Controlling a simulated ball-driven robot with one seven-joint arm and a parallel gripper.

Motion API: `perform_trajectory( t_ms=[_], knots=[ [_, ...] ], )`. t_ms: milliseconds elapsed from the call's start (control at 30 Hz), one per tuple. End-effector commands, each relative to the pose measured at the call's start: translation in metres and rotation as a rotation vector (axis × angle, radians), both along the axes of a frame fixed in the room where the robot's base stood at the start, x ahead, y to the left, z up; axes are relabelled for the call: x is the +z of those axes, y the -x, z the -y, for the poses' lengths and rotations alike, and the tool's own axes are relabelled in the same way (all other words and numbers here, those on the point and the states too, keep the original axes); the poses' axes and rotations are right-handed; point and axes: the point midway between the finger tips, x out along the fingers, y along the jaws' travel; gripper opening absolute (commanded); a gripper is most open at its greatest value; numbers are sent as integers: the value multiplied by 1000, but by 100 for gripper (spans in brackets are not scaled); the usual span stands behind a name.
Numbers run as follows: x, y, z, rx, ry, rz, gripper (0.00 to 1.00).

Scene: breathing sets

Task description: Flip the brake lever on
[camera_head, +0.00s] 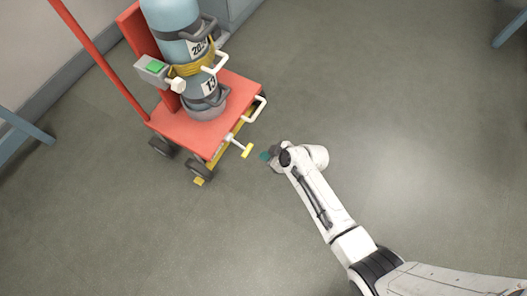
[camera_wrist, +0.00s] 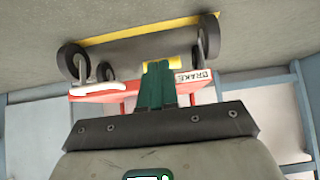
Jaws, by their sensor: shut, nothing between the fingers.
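The brake lever (camera_head: 246,151) has a white stem and a yellow end and sticks out from the near lower edge of the red cart (camera_head: 231,90). My gripper (camera_head: 265,156) is just to the right of the yellow end, with a small gap in the head view. In the wrist view, where the cart appears upside down, the green fingers of my gripper (camera_wrist: 158,72) are together and empty. They cover part of the yellow lever end (camera_wrist: 176,63). A white "BRAKE" label (camera_wrist: 194,76) is beside it on the cart's edge.
A blue-grey cylinder (camera_head: 175,15) stands strapped on the cart. A grey box with a green button (camera_head: 154,67) and white handles are nearby. Cart wheels (camera_head: 200,165) are near the lever. Open grey floor (camera_head: 400,120) lies to the right.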

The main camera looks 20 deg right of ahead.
Motion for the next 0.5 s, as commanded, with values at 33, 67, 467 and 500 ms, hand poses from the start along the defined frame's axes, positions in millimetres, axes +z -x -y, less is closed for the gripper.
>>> perform_trajectory(
  t_ms=[33, 67, 467, 500],
  knots=[
    [2, 8, 5, -2, -1, -2, 0],
    [3, 11, 8, -3, -1, -1, 0],
    [8, 60, 44, -1, -1, -1, 0],
    [9, 63, 46, -1, -2, -1, 0]
  ],
)
